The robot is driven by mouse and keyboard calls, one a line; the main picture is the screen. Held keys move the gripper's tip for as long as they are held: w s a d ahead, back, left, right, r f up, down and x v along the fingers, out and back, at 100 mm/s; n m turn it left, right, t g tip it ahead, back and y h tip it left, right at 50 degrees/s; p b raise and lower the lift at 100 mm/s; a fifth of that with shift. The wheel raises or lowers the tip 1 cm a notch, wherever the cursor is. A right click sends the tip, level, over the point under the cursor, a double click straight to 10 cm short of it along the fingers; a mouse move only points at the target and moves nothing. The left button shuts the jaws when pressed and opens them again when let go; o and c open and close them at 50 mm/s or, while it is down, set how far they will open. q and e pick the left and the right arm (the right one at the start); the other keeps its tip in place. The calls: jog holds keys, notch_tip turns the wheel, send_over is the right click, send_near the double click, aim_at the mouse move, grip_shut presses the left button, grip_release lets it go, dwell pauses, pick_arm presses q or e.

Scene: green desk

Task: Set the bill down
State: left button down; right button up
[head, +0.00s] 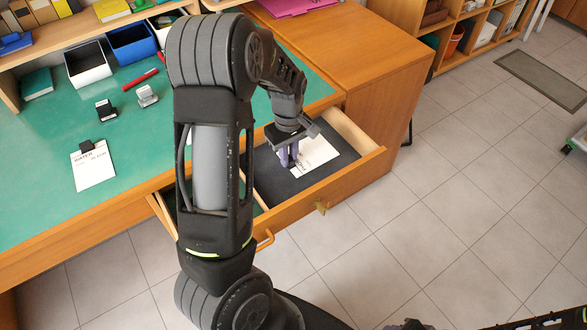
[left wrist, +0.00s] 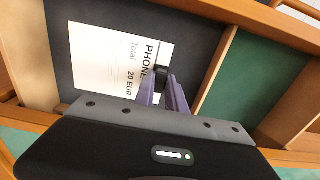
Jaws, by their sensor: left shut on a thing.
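A white phone bill (head: 317,154) is over the dark-lined compartment of the open wooden drawer (head: 340,184). In the left wrist view the bill (left wrist: 104,62) reads "PHONE", "Total" and "20 EUR". A black clip (left wrist: 162,72) is at its edge. My left gripper (head: 291,158) reaches down into the drawer, its purple fingers shut on the clip; the fingers (left wrist: 164,90) also show in the left wrist view. The bill looks flat and close to the compartment floor; I cannot tell whether it touches. My right gripper is not clearly visible.
A divider separates the dark compartment from a green one (left wrist: 236,80). On the green desk (head: 50,140) lie a water bill (head: 94,172) with a black clip, two stamps and a red marker (head: 140,80). White and blue bins stand behind.

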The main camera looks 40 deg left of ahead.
aim_at(289, 180)
pick_arm(q)
jog(key=shift+f, duration=1.75)
jog(key=shift+f, duration=1.9)
jog(key=shift+f+b, duration=0.25)
jog(key=shift+b, duration=0.1)
jog(key=c, duration=1.4)
grip_release()
jog(key=shift+r, duration=0.1)
jog(key=shift+r, duration=0.15)
notch_tip(289, 180, up, 12)
jog(key=shift+r+p, duration=0.1)
jog(key=shift+p, duration=0.55)
